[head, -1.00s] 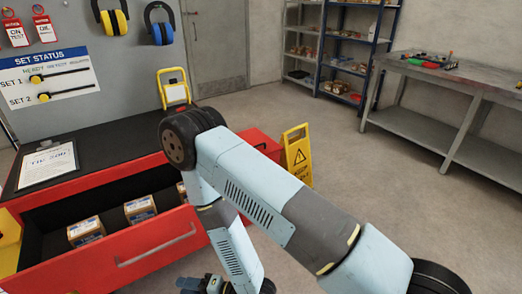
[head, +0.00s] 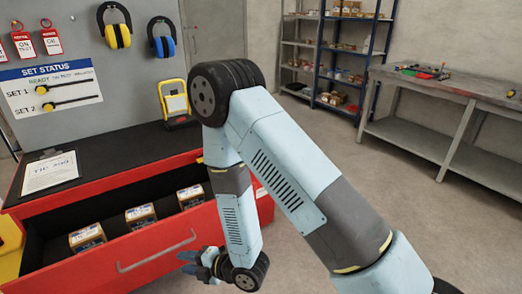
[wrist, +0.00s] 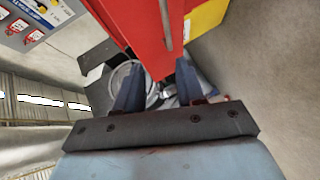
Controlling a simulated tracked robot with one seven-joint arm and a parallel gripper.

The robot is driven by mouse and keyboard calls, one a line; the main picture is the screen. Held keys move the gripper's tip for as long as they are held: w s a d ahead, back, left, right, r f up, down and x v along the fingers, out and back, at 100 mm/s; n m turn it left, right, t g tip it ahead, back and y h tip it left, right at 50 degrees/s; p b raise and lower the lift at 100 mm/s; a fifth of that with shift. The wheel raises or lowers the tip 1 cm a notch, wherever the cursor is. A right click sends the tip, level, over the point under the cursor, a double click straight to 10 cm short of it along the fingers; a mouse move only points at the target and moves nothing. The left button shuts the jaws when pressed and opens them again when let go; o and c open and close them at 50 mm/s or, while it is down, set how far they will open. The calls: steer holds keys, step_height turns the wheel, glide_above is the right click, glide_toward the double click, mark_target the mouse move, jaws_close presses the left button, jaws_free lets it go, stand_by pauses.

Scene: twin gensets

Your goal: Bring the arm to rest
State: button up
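My gripper (head: 190,262) is low in the head view, in front of the open red drawer (head: 165,252), near its handle. In the wrist view my gripper (wrist: 158,88) shows two dark fingers spread apart, with nothing seen held between them. My arm is bent, with its elbow raised high in the middle of the head view and the forearm hanging down to the gripper. The red drawer front (wrist: 150,35) also shows beyond the fingers in the wrist view.
The drawer holds several boxes (head: 140,214). A clipboard sheet (head: 50,172) and a yellow work lamp (head: 174,100) are on the black top. A set status board (head: 50,90) hangs behind. A grey workbench (head: 440,85) stands at right; the floor between is clear.

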steer(key=w+d+r+m+t+h, duration=0.3)
steer(key=w+d+r+m+h, duration=0.4)
steer(key=w+r, duration=0.6)
steer(key=w+d+r+m+t+h, duration=0.1)
steer(key=w+d+r+m, duration=0.15)
steer(key=d+r, duration=0.45)
steer(key=w+d+r+m+h, duration=0.15)
steer(key=d+r+m, duration=0.25)
steer(key=d, duration=0.5)
steer(key=s+d+r+m+h, duration=0.2)
steer(key=s+d+r+m, duration=0.15)
steer(key=d+r, duration=0.3)
steer(key=s+d+r+m+h, duration=0.25)
steer(key=d+r+m, duration=0.25)
steer(key=d, duration=0.3)
steer(key=s+d+r+m+g, duration=0.1)
steer(key=s+d+r+m, duration=0.1)
steer(key=s, duration=0.6)
steer(key=s+d+r+m+g, duration=0.1)
steer(key=s+d+r+m, duration=0.2)
steer(key=s+d+m, duration=0.2)
steer(key=s, duration=0.3)
steer(key=shift+s+r+m+g, duration=0.15)
steer(key=shift+r+m+g, duration=0.15)
steer(key=shift+m, duration=0.1)
